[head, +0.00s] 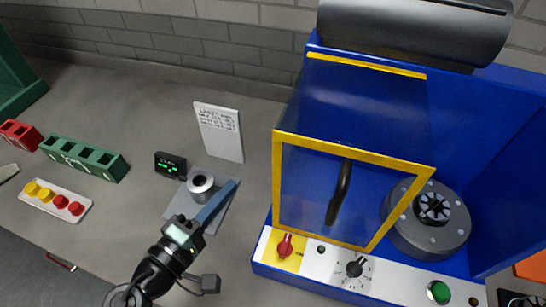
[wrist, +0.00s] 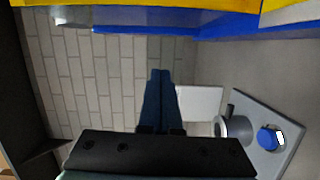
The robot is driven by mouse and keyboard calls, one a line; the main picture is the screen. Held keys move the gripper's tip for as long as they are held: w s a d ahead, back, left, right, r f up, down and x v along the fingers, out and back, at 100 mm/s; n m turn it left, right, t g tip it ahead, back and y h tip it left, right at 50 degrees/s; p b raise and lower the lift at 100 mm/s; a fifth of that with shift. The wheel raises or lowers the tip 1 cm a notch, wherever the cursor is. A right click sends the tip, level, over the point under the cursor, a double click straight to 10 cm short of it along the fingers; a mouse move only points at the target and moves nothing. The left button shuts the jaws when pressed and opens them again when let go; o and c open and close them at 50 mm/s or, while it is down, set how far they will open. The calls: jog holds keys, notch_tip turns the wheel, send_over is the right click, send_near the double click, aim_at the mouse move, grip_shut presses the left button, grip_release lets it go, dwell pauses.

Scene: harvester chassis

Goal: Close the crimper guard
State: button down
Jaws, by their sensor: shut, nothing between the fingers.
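The crimper is a blue machine with a white control panel (head: 325,263) along its front. Its guard (head: 354,150) is a clear panel in a yellow frame with a black handle (head: 341,190). The guard's right edge crosses the left side of the round grey crimping head (head: 405,235); most of the head shows outside the frame. My gripper (head: 234,184) is left of the guard, apart from it, above the bench. Its fingers are shut and empty, pointing up in the wrist view (wrist: 160,75). The machine's blue and yellow edge (wrist: 230,25) runs across the top there.
A grey plate (head: 224,217) with a metal ring (head: 200,184) lies by my gripper; a white card (head: 219,132) and small display (head: 170,164) are behind. Red bins (head: 20,134), green bins (head: 84,158) and a button tray (head: 55,200) are left. A brick wall (head: 200,45) stands behind.

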jog(key=w+d+p, duration=0.5)
jog(key=w+d, duration=0.1)
jog(key=d, duration=0.2)
jog(key=shift+w+d+f+n, duration=0.2)
jog(key=shift+w+d+n, duration=0.1)
jog(key=shift+d, duration=0.1)
jog(key=shift+d, duration=0.1)
jog(key=s+d+b, duration=0.1)
jog(key=s+d, duration=0.2)
jog(key=d, duration=0.7)
jog(key=s+d+b, duration=0.1)
jog(key=s+d, duration=0.2)
jog(key=d, duration=0.7)
jog(key=shift+s, duration=0.35)
